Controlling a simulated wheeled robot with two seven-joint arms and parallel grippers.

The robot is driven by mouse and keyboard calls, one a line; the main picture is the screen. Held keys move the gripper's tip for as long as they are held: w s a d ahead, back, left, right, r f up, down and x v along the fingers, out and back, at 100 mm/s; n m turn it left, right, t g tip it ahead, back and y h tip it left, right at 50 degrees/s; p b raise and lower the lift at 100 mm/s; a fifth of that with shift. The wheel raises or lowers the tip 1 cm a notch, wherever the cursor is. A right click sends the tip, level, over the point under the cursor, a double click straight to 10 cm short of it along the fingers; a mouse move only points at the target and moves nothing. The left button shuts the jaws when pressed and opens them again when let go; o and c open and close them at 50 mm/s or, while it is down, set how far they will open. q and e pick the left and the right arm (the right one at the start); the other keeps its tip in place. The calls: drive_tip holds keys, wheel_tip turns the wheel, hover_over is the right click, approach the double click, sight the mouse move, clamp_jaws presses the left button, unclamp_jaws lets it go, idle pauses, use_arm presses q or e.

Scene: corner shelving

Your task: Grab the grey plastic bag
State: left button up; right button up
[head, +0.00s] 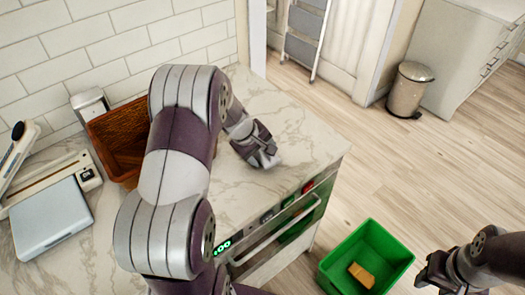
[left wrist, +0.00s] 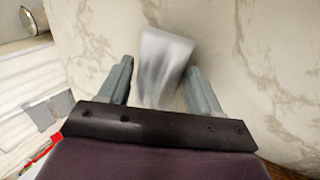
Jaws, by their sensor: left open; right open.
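The grey plastic bag (left wrist: 167,58) shows in the left wrist view as a pale grey, crumpled, slightly blurred shape on the marble counter. It lies between and just beyond the fingers of my left gripper (left wrist: 160,68). The fingers are open, and I cannot tell whether they touch it. In the head view my left gripper (head: 262,152) is low over the right part of the counter and hides most or all of the bag. My right gripper (head: 432,274) is open and empty at the lower right, beside the green crate and away from the counter.
The marble counter (head: 300,125) is bare around the left gripper. A brown basket (head: 118,150) and a grey scale-like device (head: 50,215) stand at the left. A green crate (head: 338,262) holding an orange-brown block (head: 361,275) is below the counter's right side. A bin (head: 408,90) stands farther back.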

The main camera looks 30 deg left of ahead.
use_arm(q)
drive_tip(key=shift+w+f, duration=0.2)
drive_tip(key=shift+f, duration=0.15)
drive_tip(key=shift+r, duration=0.1)
drive_tip(key=c, duration=0.7)
drive_tip(key=shift+s, duration=0.1)
